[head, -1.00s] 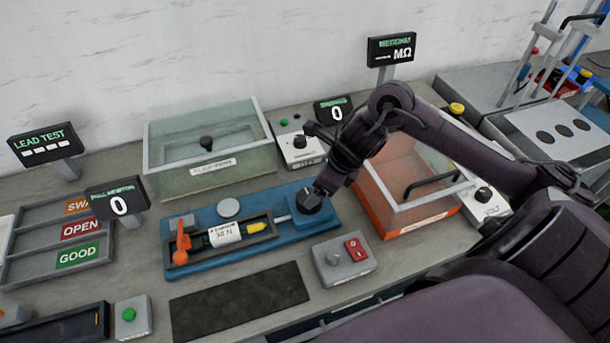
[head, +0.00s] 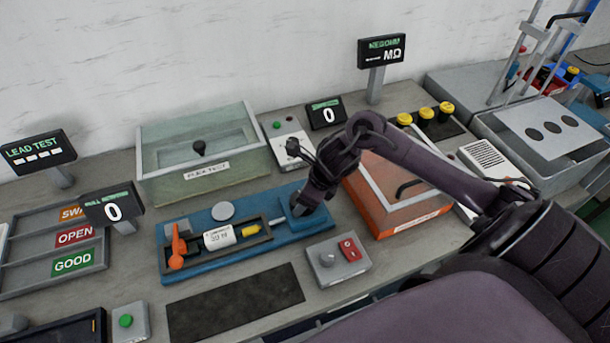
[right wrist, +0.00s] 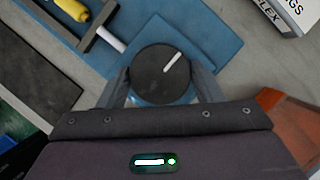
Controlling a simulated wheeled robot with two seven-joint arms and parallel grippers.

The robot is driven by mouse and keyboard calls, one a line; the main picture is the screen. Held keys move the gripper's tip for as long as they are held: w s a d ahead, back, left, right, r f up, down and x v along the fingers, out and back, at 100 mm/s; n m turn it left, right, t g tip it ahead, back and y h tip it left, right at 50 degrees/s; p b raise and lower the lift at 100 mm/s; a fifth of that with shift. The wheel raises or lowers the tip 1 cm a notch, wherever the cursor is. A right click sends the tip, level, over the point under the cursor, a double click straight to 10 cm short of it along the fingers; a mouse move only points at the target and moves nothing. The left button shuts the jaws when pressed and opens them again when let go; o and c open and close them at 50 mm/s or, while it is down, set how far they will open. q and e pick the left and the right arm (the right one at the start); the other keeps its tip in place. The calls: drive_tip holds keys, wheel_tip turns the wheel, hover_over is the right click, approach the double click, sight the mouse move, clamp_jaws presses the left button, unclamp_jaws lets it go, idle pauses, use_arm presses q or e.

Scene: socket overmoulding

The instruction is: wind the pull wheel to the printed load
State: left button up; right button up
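The pull wheel (right wrist: 162,73) is a round black knob with a white mark, on the right end of the blue pull fixture (head: 285,232). The mark points to the upper right in the right wrist view. My right gripper (head: 302,203) is at the wheel, which it mostly hides in the head view. In the right wrist view its fingers (right wrist: 160,88) stand on both sides of the wheel, close to its rim; contact is unclear. The pull display (head: 113,211) reads 0. My left gripper is out of view.
An orange bin (head: 410,215) is to the right. A grey switch box (head: 338,262) with a red switch and a dark mat (head: 235,303) lie in front.

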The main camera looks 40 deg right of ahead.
drive_tip(key=shift+c, duration=1)
drive_tip(key=shift+m, duration=0.4)
drive_tip(key=m+h, duration=0.1)
drive_tip(key=m, duration=0.1)
drive_tip(key=shift+r+m+t, duration=0.1)
drive_tip(key=shift+m+t, duration=0.2)
drive_tip(key=shift+m, duration=0.1)
drive_tip(key=m+h+p, duration=0.1)
drive_tip(key=m+p, duration=0.1)
drive_tip(key=m, duration=0.1)
drive_tip(key=shift+a+r+m+h+p, duration=0.2)
drive_tip(key=shift+m+h+p, duration=0.1)
drive_tip(key=shift+h, duration=0.1)
drive_tip(key=m+h+p, duration=0.1)
drive_tip(key=m+p, duration=0.2)
drive_tip(key=m+h+p, duration=0.1)
drive_tip(key=m+p, duration=0.3)
drive_tip(key=shift+a+g, duration=0.15)
drive_tip(key=shift+g, duration=0.25)
drive_tip(key=shift+w+m+g+h+p, duration=0.1)
drive_tip(key=shift+m+g+h+p, duration=0.3)
drive_tip(key=shift+m+p, duration=0.7)
drive_tip(key=shift+f+m+h+p, duration=0.2)
drive_tip(key=shift+m+h+p, duration=0.15)
drive_tip(key=shift+p, duration=0.25)
